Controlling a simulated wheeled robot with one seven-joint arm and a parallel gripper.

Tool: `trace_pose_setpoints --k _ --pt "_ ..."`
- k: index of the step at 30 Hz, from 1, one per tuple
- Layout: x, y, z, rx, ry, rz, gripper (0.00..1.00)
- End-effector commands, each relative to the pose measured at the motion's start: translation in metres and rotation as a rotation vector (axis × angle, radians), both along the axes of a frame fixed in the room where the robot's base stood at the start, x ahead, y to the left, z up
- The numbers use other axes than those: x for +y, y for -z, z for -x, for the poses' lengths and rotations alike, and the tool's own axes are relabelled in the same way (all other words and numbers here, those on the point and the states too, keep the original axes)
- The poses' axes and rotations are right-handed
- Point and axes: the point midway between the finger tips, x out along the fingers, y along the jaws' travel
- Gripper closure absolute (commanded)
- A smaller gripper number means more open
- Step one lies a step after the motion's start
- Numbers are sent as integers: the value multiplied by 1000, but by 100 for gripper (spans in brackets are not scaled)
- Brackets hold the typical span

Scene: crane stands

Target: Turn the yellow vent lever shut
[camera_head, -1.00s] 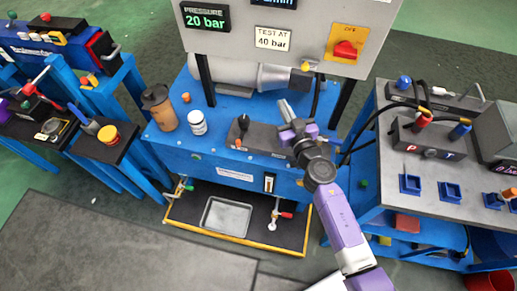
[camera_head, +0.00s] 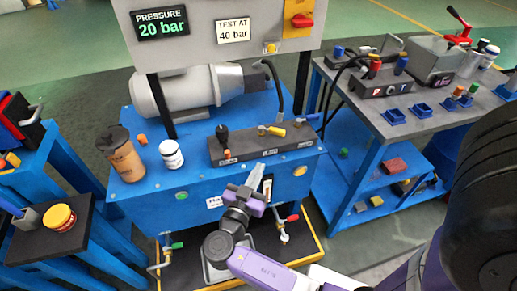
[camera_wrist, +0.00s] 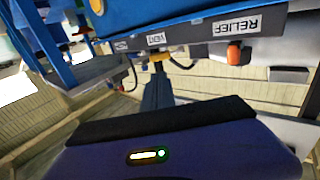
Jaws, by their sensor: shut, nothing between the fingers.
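The yellow vent lever (camera_head: 276,131) sits on top of the dark valve block (camera_head: 240,152) on the blue bench, its handle lying toward the right. In the wrist view, which is upside down, a yellow part (camera_wrist: 158,57) shows by the VENT label (camera_wrist: 157,38), just beyond my fingers. My gripper (camera_head: 258,176) is shut and empty, in front of the bench and below the block in the head view. It appears apart from the lever. The dark fingers (camera_wrist: 157,88) point at the VENT area in the wrist view.
A black lever (camera_head: 222,136) stands at the block's left. An orange knob (camera_wrist: 235,52) is by the RELIEF label (camera_wrist: 237,25). A panel (camera_head: 215,58) overhangs behind; a grey side table (camera_head: 420,105) is right.

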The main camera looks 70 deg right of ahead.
Motion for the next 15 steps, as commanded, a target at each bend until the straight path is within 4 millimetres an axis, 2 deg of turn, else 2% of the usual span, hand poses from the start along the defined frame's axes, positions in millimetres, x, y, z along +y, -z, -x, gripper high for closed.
trace_pose_setpoints --k 5,15 --pt "-21 -2 0 0 5 1 100" --pt "-88 -3 -5 -1 4 1 100"
